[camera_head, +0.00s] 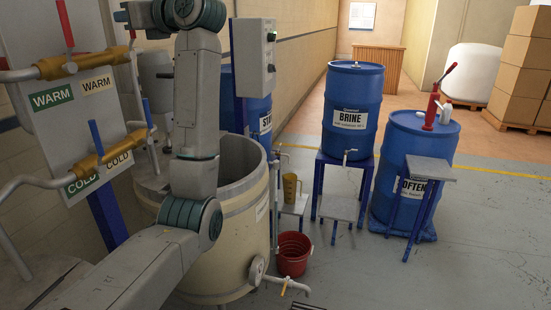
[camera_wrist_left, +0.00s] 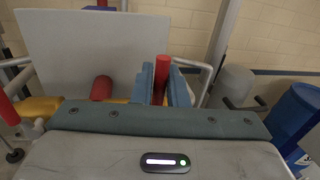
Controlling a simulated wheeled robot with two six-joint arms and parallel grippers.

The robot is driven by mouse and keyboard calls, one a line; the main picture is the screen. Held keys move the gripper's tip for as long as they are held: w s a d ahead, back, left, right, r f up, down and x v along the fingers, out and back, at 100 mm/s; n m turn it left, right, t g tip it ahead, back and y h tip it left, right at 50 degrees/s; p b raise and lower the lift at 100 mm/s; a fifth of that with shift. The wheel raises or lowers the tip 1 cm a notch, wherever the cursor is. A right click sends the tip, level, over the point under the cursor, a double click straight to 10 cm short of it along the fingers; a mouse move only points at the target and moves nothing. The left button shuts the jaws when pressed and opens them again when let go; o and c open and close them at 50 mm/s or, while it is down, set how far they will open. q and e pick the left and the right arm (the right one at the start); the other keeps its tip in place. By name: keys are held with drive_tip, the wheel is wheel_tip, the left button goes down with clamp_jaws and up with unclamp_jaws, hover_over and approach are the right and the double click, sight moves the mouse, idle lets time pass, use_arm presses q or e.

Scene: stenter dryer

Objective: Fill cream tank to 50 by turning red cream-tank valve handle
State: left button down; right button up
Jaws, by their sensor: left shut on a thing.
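The cream tank (camera_head: 235,235) stands open-topped in the head view, partly hidden behind my left arm. My left gripper (camera_head: 122,17) is at the upper left, beside the WARM valve pipes. In the left wrist view its two blue-grey fingers (camera_wrist_left: 165,84) are shut on an upright red handle (camera_wrist_left: 162,72), which stands between them. A small red piece of that handle (camera_head: 132,33) shows under the gripper in the head view. The level inside the tank is hidden. My right gripper is in neither view.
Another red handle (camera_head: 65,24) rises at the far left above a brass valve (camera_head: 70,65). Blue handles (camera_head: 96,138) sit on the COLD valve below. A red bucket (camera_head: 293,254) and blue drums (camera_head: 351,100) stand right of the tank. Floor at the right front is clear.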

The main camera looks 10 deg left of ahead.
use_arm(q)
drive_tip(key=shift+f, duration=0.1)
drive_tip(key=c, duration=1.6)
unclamp_jaws()
drive_tip(key=shift+o, duration=0.4)
drive_tip(key=shift+s, duration=0.15)
drive_tip(key=b+v, duration=0.1)
drive_tip(key=v, duration=0.9)
drive_tip(key=shift+d, duration=0.4)
